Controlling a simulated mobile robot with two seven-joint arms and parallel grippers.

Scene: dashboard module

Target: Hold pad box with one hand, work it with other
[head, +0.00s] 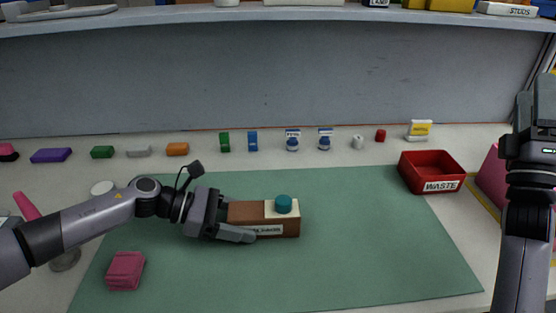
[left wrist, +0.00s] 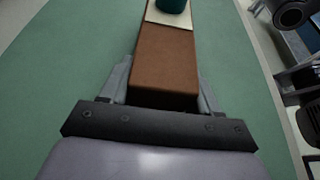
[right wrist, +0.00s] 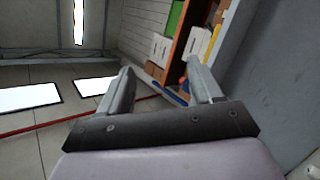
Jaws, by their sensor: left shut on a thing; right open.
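The brown pad box (head: 292,228) sits on the green mat, with a cream panel (head: 272,208) and a teal round knob (head: 284,204) at its right end. A white label with partly hidden lettering is on its front. My left gripper (head: 240,220) is shut across the box's left end; the left wrist view shows a finger on each side of the brown box body (left wrist: 165,65). I cannot tell if the box touches the mat. My right gripper (right wrist: 160,85) is open and empty, facing away from the table; in the head view my right arm stands raised at the right edge.
A red bin (head: 432,172) marked WASTE stands at the mat's right back corner. A pink block (head: 125,271) lies at the mat's front left. Several small coloured items line the back. The mat right of the box (head: 390,250) is clear. A shelf (head: 280,16) spans above.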

